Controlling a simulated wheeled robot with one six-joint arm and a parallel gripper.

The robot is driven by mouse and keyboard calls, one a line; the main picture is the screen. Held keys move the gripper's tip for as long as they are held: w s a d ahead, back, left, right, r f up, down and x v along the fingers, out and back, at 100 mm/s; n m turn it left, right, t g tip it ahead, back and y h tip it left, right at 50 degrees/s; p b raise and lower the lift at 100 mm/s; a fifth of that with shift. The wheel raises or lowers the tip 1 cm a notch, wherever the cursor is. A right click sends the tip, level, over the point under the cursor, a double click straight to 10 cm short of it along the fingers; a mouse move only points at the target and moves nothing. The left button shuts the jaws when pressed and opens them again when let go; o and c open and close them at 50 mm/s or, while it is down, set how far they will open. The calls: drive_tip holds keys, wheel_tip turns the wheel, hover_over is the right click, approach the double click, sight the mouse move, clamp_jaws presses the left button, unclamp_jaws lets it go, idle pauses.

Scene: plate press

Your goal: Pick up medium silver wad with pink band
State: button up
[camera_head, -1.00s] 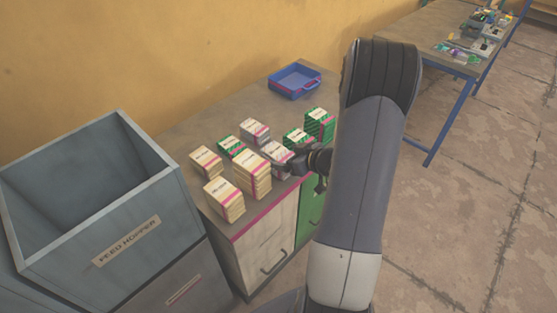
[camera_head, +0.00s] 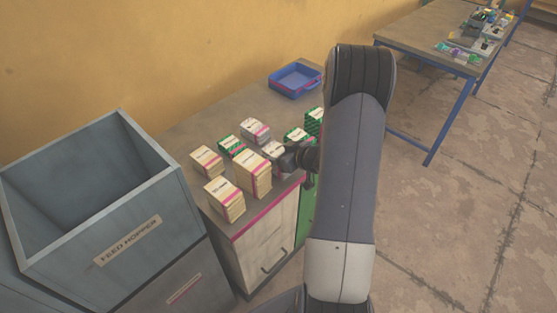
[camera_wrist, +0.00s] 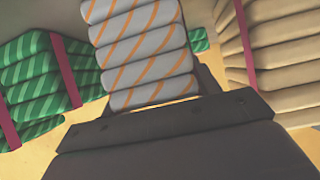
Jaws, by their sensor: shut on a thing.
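A silver wad (camera_head: 272,149) stands in the middle of the group on the bench top, partly hidden behind my gripper (camera_head: 284,160). In the wrist view this silver wad (camera_wrist: 148,55) shows as a stack with orange diagonal stripes, close against a dark jaw. No pink band shows on it in that view. My gripper is shut on this wad, which appears still at bench level. A second silver wad (camera_head: 255,130) with a pink band stands just behind it, apart from my gripper.
Beige wads (camera_head: 252,173) stand close on the left, green wads (camera_head: 298,136) on the right and behind. A blue tray (camera_head: 295,80) sits at the bench's back. The grey feed hopper (camera_head: 128,240) stands open at left. Another table (camera_head: 425,40) is at far right.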

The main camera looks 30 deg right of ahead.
drive_tip(key=c, duration=0.4)
wheel_tip(320, 180, up, 10)
drive_tip(key=shift+r+p, duration=0.1)
drive_tip(key=shift+p, duration=0.55)
